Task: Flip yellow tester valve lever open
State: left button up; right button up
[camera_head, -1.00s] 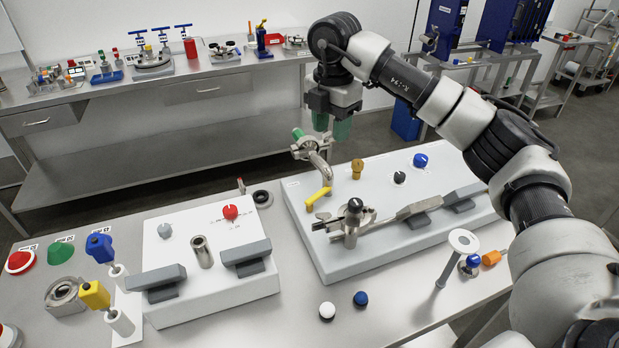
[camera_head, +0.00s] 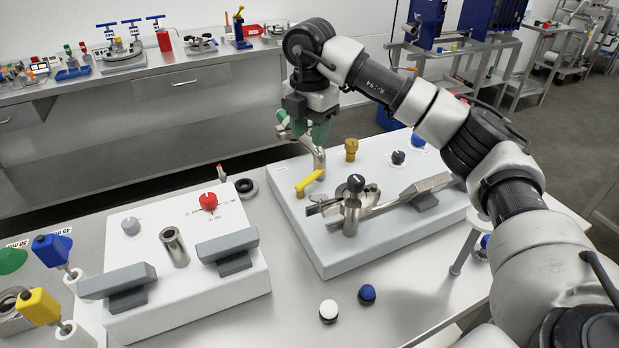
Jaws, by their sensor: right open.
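The yellow lever (camera_head: 309,183) sticks out near the back left corner of a large white tester box (camera_head: 345,256). My left gripper is not in view.
A metal clamp with a black knob (camera_head: 356,183) stands just right of the lever. A yellow-brown knob (camera_head: 351,149) is behind it. A smaller white box with a red knob (camera_head: 208,201) stands at left.

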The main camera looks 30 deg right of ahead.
aim_at(310, 177)
notch_tip(310, 177, down, 10)
jog(key=shift+f+p, duration=0.15)
jog(key=shift+p, duration=0.45)
grip_shut()
